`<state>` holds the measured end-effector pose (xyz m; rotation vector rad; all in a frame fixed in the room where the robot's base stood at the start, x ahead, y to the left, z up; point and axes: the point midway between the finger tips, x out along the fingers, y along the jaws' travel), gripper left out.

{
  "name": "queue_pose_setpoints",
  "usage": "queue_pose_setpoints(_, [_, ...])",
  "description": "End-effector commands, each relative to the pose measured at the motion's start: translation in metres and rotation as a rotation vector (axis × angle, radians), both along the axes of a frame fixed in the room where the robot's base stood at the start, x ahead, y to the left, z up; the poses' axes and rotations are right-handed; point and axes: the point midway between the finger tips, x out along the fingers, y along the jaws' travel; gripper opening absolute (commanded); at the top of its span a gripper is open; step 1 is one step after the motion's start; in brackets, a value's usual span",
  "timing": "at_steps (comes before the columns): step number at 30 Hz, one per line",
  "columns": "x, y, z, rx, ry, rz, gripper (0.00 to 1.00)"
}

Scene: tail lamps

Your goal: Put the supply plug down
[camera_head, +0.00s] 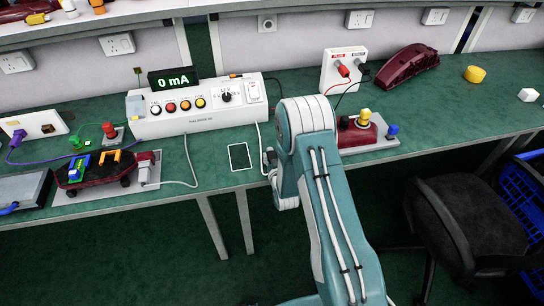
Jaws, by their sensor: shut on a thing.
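My arm reaches in from the bottom, and its teal and white links hide most of the hand. Only a small grey part of my gripper (269,158) shows at the left edge of the arm, over the bench's front edge. It is shut. A thin pale cable (259,142) runs from the supply box down to it, and the supply plug in its grip is hidden or too small to make out. The white supply box (200,118) stands behind, with coloured knobs and a display (173,79) reading 0 mA.
A red lamp on a grey plate (364,134) is partly behind my arm. Another lamp board (104,173) is at left. A socket box (344,69) holds red and black plugs. A chair (466,215) stands at right.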

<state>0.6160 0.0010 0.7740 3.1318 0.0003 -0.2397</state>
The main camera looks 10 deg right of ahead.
Motion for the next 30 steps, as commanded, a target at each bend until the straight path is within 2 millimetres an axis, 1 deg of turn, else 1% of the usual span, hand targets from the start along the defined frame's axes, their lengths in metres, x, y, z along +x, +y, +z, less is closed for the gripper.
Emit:
queue_pose_setpoints(8, [0.0, 0.0, -0.001, 0.0, -0.001, 0.0, 0.0])
queue_pose_setpoints(9, [0.0, 0.0, -0.001, 0.0, -0.001, 0.0, 0.56])
queue_pose_setpoints(11, [0.0, 0.0, -0.001, 0.0, -0.001, 0.0, 0.82])
queue_pose_setpoints(24, [0.0, 0.0, 0.001, 0.0, -0.001, 0.0, 0.82])
queue_pose_setpoints(26, [-0.005, 0.0, 0.001, 0.0, 0.001, 0.0, 0.82])
queue_pose_setpoints(29, [-0.02, 0.0, 0.003, 0.0, 0.002, 0.0, 0.82])
queue_pose_setpoints(30, [-0.027, 0.0, 0.004, 0.0, 0.003, 0.0, 0.82])
